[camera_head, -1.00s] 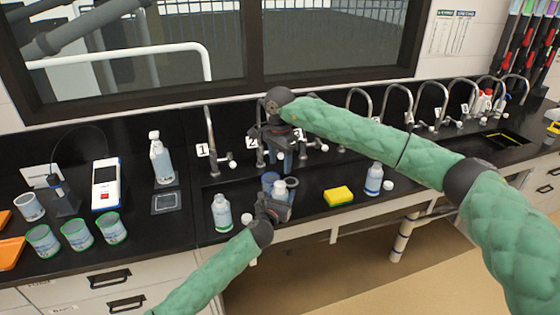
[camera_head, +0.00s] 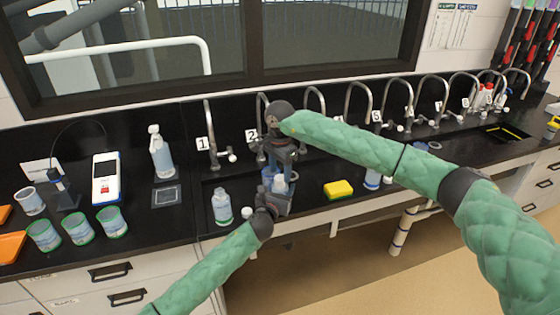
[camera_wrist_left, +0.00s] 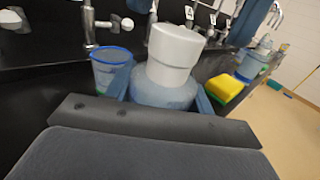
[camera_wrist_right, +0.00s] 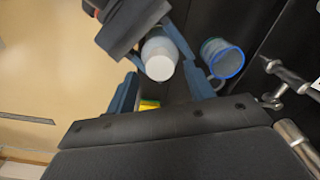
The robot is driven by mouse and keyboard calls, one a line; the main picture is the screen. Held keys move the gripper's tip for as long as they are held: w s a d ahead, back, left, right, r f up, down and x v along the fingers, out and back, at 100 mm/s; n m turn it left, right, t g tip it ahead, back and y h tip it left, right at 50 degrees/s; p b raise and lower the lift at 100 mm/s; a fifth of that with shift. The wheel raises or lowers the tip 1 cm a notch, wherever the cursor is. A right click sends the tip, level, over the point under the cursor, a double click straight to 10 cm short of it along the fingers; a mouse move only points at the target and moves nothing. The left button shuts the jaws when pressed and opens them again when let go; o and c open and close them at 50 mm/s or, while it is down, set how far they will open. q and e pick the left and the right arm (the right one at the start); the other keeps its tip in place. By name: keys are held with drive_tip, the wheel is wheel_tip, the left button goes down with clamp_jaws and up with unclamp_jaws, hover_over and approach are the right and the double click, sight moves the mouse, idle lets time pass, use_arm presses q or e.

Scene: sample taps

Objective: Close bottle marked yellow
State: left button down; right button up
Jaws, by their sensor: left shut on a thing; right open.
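My left gripper (camera_head: 272,194) is shut on a pale blue bottle (camera_wrist_left: 165,92), one finger on each side in the left wrist view. A white cap (camera_wrist_left: 175,45) sits on top of the bottle; whether it is tight, I cannot tell. No yellow mark on the bottle is visible. My right gripper (camera_head: 281,166) is open, pointing down just above the bottle. In the right wrist view the capped bottle (camera_wrist_right: 160,58) lies between and beyond the right gripper's fingers (camera_wrist_right: 162,90), with no clear contact.
A blue-rimmed cup (camera_wrist_right: 224,60) stands close to the held bottle. Another bottle (camera_head: 221,207) stands left, a loose white cap (camera_head: 246,212) beside it. A yellow sponge (camera_head: 339,189) lies right. Taps line the back.

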drive_tip(key=shift+f, duration=1)
drive_tip(key=shift+c, duration=0.4)
drive_tip(key=c, duration=0.9)
drive_tip(key=m, duration=0.5)
drive_tip(key=shift+c, duration=0.2)
drive_tip(key=m, duration=0.5)
drive_tip(key=shift+m, duration=0.4)
drive_tip(key=m, duration=0.5)
drive_tip(key=shift+m, duration=0.4)
drive_tip(key=m, duration=0.4)
drive_tip(key=o, duration=1.1)
drive_tip(key=shift+c, duration=0.2)
